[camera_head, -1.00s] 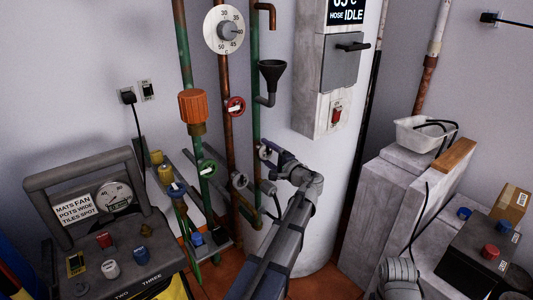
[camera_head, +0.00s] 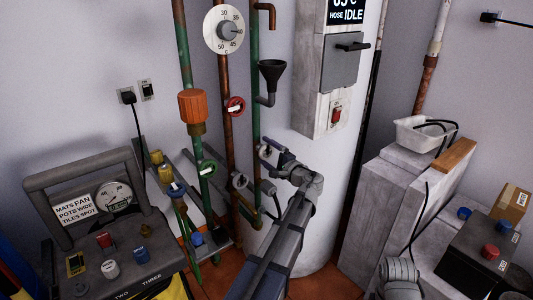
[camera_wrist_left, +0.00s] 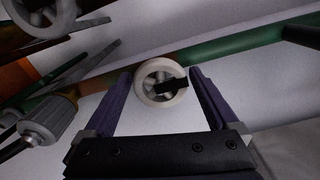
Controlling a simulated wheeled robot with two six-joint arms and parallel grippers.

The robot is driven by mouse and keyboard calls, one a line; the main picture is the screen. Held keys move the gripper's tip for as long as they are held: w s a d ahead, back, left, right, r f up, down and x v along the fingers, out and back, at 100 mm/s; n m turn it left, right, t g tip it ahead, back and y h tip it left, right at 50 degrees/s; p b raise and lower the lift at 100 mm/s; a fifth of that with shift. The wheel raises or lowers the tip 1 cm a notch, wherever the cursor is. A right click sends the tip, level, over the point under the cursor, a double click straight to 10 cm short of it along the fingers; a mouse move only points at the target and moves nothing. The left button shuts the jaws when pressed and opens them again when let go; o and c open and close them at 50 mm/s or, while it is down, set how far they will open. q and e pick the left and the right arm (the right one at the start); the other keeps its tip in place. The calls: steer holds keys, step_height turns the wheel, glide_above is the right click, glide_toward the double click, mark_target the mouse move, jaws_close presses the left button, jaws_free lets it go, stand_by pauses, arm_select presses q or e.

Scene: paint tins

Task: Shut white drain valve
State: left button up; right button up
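A white valve wheel (camera_wrist_left: 145,82) with spokes and a dark bar across it sits in front of a green pipe in the left wrist view. It also shows as a small pale wheel (camera_head: 265,152) on the green pipe in the head view. My left gripper (camera_head: 271,153) is at this wheel. In the left wrist view its two purple fingers (camera_wrist_left: 160,88) are spread, one on each side of the wheel, with gaps visible. My right gripper is out of view.
A black funnel (camera_head: 271,76) hangs above my gripper. A white tank (camera_head: 300,150) stands behind my left arm. A dark control box (camera_head: 130,250) is at left.

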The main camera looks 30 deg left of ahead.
arm_select(q)
steer(key=shift+o, duration=0.3)
steer(key=v, duration=0.7)
steer(key=shift+s+d, duration=0.2)
steer(key=shift+d, duration=0.2)
steer(key=s+d+n+g+h+p, duration=0.1)
steer(key=s+d+g+h+p, duration=0.2)
steer(key=s+d+h+p, duration=0.4)
steer(key=s+d+n+g+h+p, duration=0.2)
steer(key=s+d+g+h+p, duration=0.2)
steer(key=s+d+h+p, duration=0.4)
steer(key=s+d+p, duration=0.7)
steer(key=s+d, duration=0.2)
steer(key=d, duration=0.6)
steer(key=shift+s+r, duration=0.2)
steer(key=shift+r, duration=0.1)
steer(key=shift+c, duration=0.4)
